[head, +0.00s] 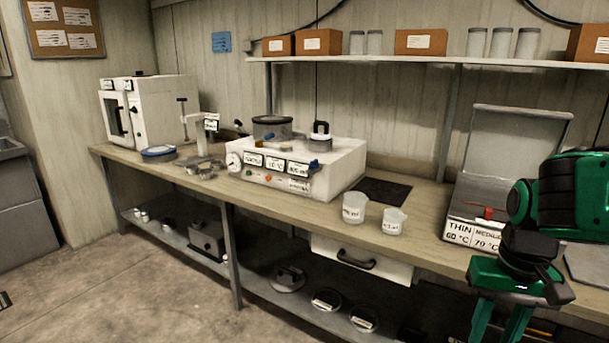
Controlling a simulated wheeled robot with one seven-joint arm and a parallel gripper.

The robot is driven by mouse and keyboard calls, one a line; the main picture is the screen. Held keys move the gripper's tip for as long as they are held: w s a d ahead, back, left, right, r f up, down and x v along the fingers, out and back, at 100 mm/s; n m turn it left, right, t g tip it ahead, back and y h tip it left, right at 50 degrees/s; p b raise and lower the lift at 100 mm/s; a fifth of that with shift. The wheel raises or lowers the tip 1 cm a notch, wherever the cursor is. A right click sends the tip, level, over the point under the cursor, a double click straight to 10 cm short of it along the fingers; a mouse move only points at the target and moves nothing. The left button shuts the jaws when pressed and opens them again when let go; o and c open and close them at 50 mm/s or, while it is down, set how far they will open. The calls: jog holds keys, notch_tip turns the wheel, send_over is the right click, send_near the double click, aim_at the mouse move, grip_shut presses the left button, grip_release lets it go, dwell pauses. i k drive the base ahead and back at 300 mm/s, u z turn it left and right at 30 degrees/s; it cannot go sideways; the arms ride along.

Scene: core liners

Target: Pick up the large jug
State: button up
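Two pale, translucent jugs with small labels stand upright near the front edge of the bench. The left one (354,207) looks slightly larger and taller; the right one (394,221) has a spout at its rim. Their labels are too small to read. My gripper (499,326) is at the lower right, in front of the bench and well to the right of both jugs. Its two green fingers point down and stand apart, with no object seen between them. The fingertips are cut off by the lower frame edge.
A white control box (330,165) stands left of the jugs, with a dark mat (382,190) behind them. A hot-plate unit (472,228) with a raised lid is between the jugs and my arm. A shelf (400,61) with boxes hangs above. A drawer (362,260) sits below.

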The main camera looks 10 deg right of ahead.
aim_at(354, 203)
jog(key=i, duration=0.7)
jog(key=z, duration=0.5)
jog(key=k, duration=0.5)
jog(key=u, duration=1.6)
jog(key=i, duration=0.35)
jog(key=u, duration=0.2)
